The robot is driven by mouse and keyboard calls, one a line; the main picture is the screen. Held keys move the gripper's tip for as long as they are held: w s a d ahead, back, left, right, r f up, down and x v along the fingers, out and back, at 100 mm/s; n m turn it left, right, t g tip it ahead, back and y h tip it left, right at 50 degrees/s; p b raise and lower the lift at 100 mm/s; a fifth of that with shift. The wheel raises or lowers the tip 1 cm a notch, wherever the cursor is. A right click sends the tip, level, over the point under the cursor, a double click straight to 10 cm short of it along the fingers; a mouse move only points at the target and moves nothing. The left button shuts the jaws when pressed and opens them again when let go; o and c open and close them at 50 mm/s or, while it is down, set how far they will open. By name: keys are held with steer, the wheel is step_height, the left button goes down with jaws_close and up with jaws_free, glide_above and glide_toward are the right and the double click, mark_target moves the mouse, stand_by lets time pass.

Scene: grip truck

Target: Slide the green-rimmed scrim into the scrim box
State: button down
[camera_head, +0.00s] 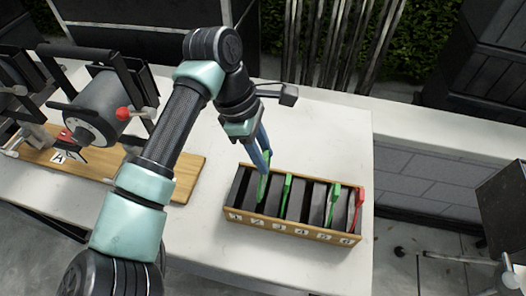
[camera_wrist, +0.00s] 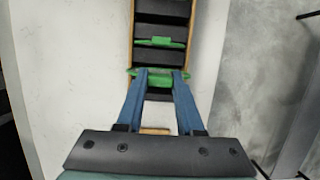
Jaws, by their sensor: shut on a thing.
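The scrim box (camera_head: 291,230) is a long wooden box with dark dividers and numbered slots on the white tabletop. My gripper (camera_head: 265,158), with blue fingers, is shut on a green-rimmed scrim (camera_head: 262,187) above the box's left part. The scrim stands roughly upright near the slots labelled 1 and 2; its lower part is hidden, and I cannot tell how deep it sits. In the wrist view the held scrim's green edge (camera_wrist: 160,79) lies between the fingertips. Another green-rimmed scrim (camera_head: 286,194) stands farther right in the box, and it also shows in the wrist view (camera_wrist: 160,42).
A third green-rimmed scrim (camera_head: 333,200) and a red-rimmed one (camera_head: 356,208) stand in the box's right part. A wooden board (camera_head: 184,181) with a grey lamp-like device (camera_head: 98,112) is at the left. The tabletop behind the box is clear.

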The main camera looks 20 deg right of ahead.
mark_target(262, 186)
steer(key=shift+f+b, duration=0.55)
steer(key=shift+f, duration=0.1)
steer(key=shift+f+b, duration=1.3)
steer(key=shift+f, duration=0.3)
step_height(262, 186, down, 2)
steer(key=shift+f+b, duration=0.1)
steer(key=shift+b, duration=1)
steer(key=shift+c, duration=0.7)
jaws_free()
